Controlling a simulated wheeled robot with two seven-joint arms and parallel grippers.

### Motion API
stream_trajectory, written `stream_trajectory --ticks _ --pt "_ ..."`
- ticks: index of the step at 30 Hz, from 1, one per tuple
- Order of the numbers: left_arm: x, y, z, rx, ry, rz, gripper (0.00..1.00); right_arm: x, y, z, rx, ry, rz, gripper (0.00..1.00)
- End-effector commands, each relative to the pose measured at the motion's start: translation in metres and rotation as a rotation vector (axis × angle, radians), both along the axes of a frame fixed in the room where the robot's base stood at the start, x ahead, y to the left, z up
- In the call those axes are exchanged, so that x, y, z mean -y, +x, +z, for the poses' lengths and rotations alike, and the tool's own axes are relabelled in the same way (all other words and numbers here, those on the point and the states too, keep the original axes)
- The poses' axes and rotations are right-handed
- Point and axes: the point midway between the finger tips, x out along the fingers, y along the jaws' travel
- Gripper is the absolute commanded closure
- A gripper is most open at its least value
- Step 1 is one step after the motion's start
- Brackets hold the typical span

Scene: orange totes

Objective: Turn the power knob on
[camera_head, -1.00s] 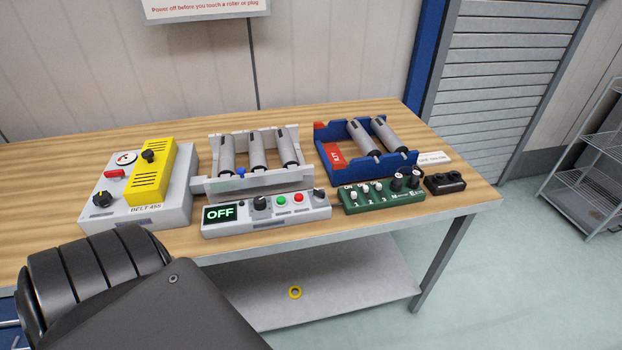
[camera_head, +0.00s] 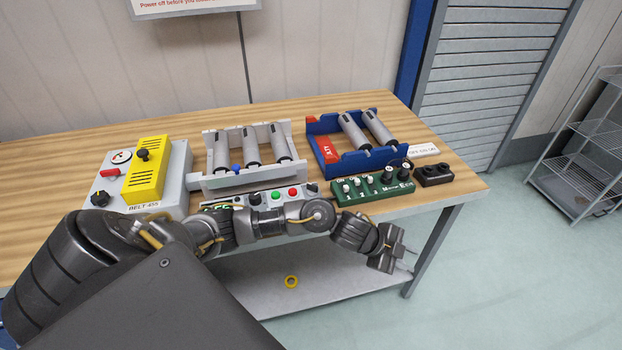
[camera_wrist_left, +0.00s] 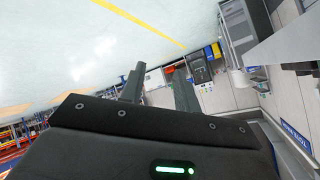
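The grey control panel (camera_head: 302,192) lies along the front of the bench. Its black knob (camera_head: 255,199), green button (camera_head: 275,196) and red button (camera_head: 292,193) show just above my left arm. The arm now hides most of the panel's display, and I cannot read it. My left gripper (camera_head: 410,259) is right of the panel, beyond the bench's front edge. It is open, with its two fingers apart and nothing between them; they also show in the left wrist view (camera_wrist_left: 160,85). My right gripper is not in view.
A grey roller tray (camera_head: 215,180) stands behind the panel. A green switch box (camera_head: 345,198), a blue roller tray (camera_head: 350,165) and a black block (camera_head: 433,174) are to the right. A yellow-covered grey box (camera_head: 180,180) is at left. Open floor lies right of the bench.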

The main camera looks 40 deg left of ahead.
Motion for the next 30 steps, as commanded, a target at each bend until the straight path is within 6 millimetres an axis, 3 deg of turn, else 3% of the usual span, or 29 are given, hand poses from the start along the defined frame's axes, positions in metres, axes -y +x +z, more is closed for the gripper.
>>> stream_trajectory --ticks 5,8,12,15,18,21,24,30 --pt "-0.033 0.017 0.028 0.008 0.115 -0.159 0.68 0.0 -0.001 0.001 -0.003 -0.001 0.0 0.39" --pt "-0.068 0.024 0.045 -0.031 0.191 -0.223 0.68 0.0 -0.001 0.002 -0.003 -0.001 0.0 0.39" --pt "-0.149 0.029 0.083 -0.147 0.311 -0.252 0.68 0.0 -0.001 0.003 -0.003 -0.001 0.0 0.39" --pt "-0.211 0.022 0.116 -0.26 0.364 -0.216 0.68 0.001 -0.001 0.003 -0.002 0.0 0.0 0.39" --pt "-0.262 0.008 0.148 -0.367 0.378 -0.153 0.68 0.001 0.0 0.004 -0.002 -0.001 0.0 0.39" --pt "-0.299 -0.009 0.174 -0.458 0.367 -0.092 0.68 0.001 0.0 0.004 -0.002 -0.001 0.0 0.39" --pt "-0.321 -0.023 0.192 -0.519 0.345 -0.045 0.68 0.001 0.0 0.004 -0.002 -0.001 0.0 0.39" --pt "-0.336 -0.035 0.205 -0.569 0.322 -0.008 0.68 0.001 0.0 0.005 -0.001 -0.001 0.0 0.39"
